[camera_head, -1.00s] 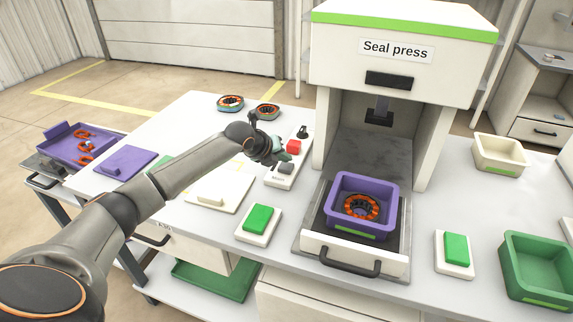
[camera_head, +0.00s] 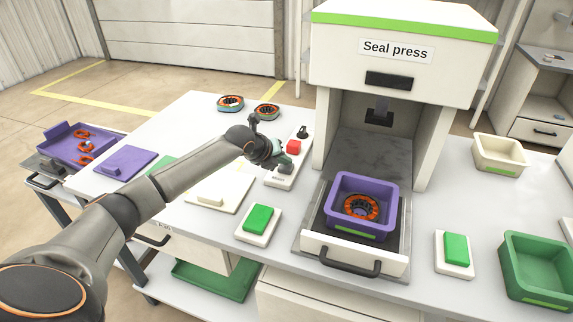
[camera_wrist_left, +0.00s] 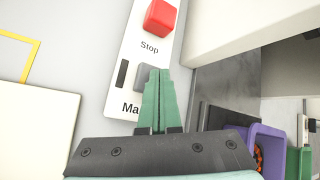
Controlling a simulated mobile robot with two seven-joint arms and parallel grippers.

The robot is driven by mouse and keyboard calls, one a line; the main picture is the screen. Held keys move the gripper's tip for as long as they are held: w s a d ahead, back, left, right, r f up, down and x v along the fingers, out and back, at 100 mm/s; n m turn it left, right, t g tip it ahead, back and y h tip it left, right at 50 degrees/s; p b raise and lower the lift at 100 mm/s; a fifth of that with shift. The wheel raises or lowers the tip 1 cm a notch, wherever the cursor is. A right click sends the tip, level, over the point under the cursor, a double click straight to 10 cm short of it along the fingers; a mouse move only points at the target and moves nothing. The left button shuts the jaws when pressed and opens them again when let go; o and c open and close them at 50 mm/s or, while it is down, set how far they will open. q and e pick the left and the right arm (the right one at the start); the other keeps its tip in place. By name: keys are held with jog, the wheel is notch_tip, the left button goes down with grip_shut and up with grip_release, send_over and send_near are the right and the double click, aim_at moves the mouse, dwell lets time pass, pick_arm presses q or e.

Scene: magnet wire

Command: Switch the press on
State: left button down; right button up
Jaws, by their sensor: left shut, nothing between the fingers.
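The seal press (camera_head: 397,75) stands at the back. Its white control panel (camera_head: 272,181) lies to its left, with a black knob (camera_head: 302,132) at the far end, a red Stop button (camera_head: 293,147) and a grey switch, which shows in the left wrist view (camera_wrist_left: 126,82). The label below that switch reads "Ma" before the finger hides it. My left gripper (camera_head: 285,167) is shut and empty, its green fingertips (camera_wrist_left: 158,72) over the right part of the grey switch; contact cannot be told. My right gripper is out of view.
A purple tray (camera_head: 390,211) with an orange-and-black ring (camera_head: 361,207) sits in the press drawer (camera_head: 340,249). Green buttons on white bases (camera_head: 258,219) flank the drawer. A green bin (camera_head: 541,268) and a cream bin (camera_head: 500,157) stand at right.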

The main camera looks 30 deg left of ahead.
aim_at(284, 168)
pick_arm(q)
jog(key=shift+f, duration=0.35)
dwell(0.4)
jog(key=shift+r+p, duration=0.8)
notch_tip(284, 168, up, 6)
jog(key=p, duration=0.5)
jog(key=shift+p, duration=0.35)
